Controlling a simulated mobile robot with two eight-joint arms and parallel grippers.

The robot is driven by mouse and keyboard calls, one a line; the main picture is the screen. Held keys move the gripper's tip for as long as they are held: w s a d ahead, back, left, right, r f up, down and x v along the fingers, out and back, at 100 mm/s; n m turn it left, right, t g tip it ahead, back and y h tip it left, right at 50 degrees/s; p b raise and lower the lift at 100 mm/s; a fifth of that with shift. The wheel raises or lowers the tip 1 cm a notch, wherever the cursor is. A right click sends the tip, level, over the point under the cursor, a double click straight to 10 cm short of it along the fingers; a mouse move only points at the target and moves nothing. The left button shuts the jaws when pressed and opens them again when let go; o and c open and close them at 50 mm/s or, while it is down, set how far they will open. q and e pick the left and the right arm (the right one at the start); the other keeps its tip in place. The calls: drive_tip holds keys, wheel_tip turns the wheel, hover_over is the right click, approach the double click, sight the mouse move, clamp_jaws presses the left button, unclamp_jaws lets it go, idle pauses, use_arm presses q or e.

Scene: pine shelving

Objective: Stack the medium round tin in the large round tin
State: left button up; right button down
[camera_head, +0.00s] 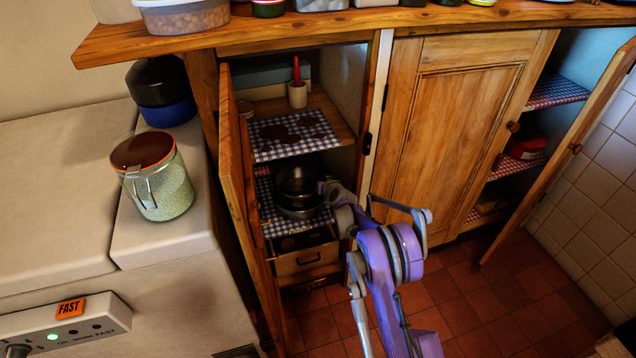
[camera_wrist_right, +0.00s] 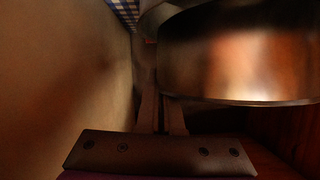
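In the head view two dark metal tins stand one over the other on the lower checked shelf of the open left cupboard. The upper, smaller one, the medium round tin (camera_head: 296,179), sits over the wider large round tin (camera_head: 299,208). I cannot tell how deep it sits inside. My right gripper (camera_head: 328,188) reaches in at their right side. In the right wrist view a shiny tin wall (camera_wrist_right: 240,60) fills the upper right; my right gripper's fingers (camera_wrist_right: 158,100) are close together at its edge, seemingly shut on the medium tin. Their tips are hidden. My left gripper is out of view.
The open cupboard door (camera_head: 240,190) stands left of the tins, and a cupboard side wall (camera_wrist_right: 60,90) is close in the wrist view. An upper shelf (camera_head: 290,135) hangs above the tins. A wooden drawer or box (camera_head: 305,262) is below. A glass jar (camera_head: 160,190) stands outside.

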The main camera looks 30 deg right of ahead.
drive_tip(key=shift+f, duration=1)
drive_tip(key=shift+f+b, duration=0.35)
drive_tip(key=shift+f, duration=0.3)
drive_tip(key=c, duration=1.1)
unclamp_jaws()
